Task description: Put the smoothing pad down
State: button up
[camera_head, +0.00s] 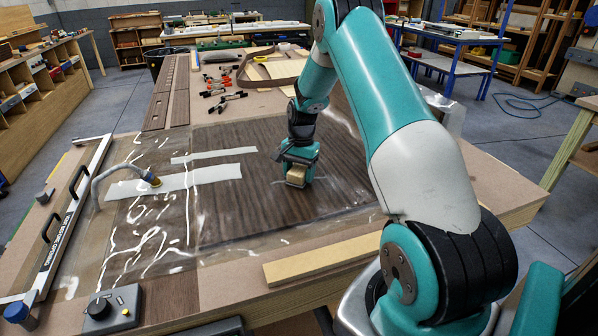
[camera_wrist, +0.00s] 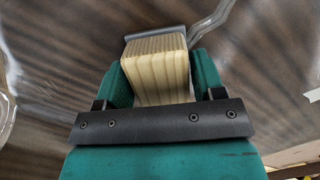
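The smoothing pad (camera_head: 296,178) is a pale tan block with a grey edge strip. My gripper (camera_head: 299,160) points down and is shut on it, over the right part of the dark wood veneer panel (camera_head: 240,215). In the wrist view the smoothing pad (camera_wrist: 157,75) sits between the two teal fingers of my gripper (camera_wrist: 160,62), with its ridged side facing the camera. The pad is at or just above the film-covered panel; I cannot tell whether it touches. The pad's underside is hidden.
Wrinkled clear film covers the panel, with pale strips (camera_head: 190,182) on it. A hose (camera_head: 108,176) joins a yellow fitting. A black-handled frame bar (camera_head: 62,225) lies left, a control box (camera_head: 112,308) in front. A light board (camera_head: 320,259) lies near my arm; clamps (camera_head: 222,100) lie behind.

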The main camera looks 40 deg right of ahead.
aim_at(301, 166)
jog(key=o, duration=0.3)
notch_tip(301, 166, up, 12)
jog(key=d+b, duration=0.1)
jog(key=b, duration=0.1)
jog(key=s+a+r+n, duration=0.2)
jog(key=a+r+n, duration=0.15)
jog(key=a, duration=0.55)
jog(key=s+a+r+n, duration=0.1)
jog(key=a+r+n, duration=0.3)
jog(key=a, duration=0.6)
jog(key=s+a+n+y, duration=0.1)
jog(key=s+a+n, duration=0.6)
jog(key=s, duration=0.5)
jog(key=s+a+r+n+y, duration=0.1)
jog(key=s+a+n, duration=0.6)
jog(key=s+a, duration=0.4)
jog(key=shift+s+a+r+y, duration=0.15)
jog(key=shift+s+a+y, duration=0.2)
jog(key=shift+y, duration=0.05)
